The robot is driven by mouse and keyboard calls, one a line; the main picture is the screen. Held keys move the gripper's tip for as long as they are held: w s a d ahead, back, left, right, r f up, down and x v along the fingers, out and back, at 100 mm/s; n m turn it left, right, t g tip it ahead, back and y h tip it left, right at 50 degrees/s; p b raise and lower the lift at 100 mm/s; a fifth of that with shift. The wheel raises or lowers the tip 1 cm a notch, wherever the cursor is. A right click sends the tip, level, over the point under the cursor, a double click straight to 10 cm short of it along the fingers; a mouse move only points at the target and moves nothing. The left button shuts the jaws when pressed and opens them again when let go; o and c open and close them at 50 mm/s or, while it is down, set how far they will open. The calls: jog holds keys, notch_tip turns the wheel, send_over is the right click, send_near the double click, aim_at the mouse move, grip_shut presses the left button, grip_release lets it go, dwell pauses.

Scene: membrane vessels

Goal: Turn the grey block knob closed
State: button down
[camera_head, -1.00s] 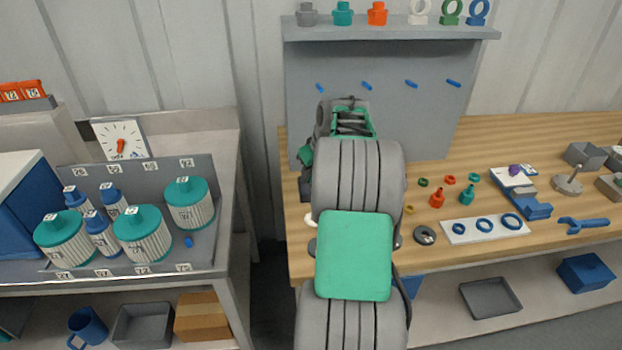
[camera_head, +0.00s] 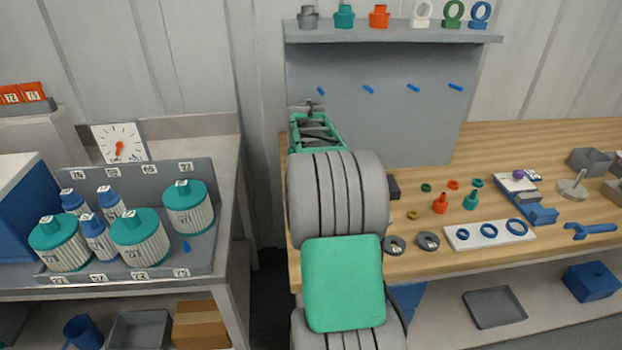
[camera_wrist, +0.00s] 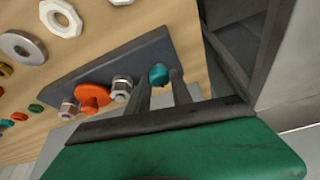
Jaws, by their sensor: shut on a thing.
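The dark grey block (camera_wrist: 125,62) lies on the wooden bench in the wrist view. A teal knob (camera_wrist: 158,74) sits near its right end, and an orange disc-shaped part (camera_wrist: 92,98) sits farther left between two metal hex fittings. My gripper (camera_wrist: 160,88) has its two fingers on either side of the teal knob and is shut on it. The finger tips and the knob's lower part are partly hidden. In the head view a dark corner of the block (camera_head: 393,187) shows beside my arm, which hides the rest and the gripper.
On the bench to the right are grey rings (camera_head: 428,240), small red and teal fittings, a white plate with blue rings (camera_head: 489,234) and a blue wrench (camera_head: 589,230). A peg panel with a shelf (camera_head: 395,32) stands behind. Teal-capped vessels (camera_head: 136,240) stand on the left bench.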

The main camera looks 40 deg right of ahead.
dwell(0.4)
jog(key=c, duration=1.1)
grip_release()
jog(key=shift+r, duration=0.1)
jog(key=v, duration=0.7)
jog(key=shift+a+r, duration=0.2)
jog(key=shift+r, duration=0.1)
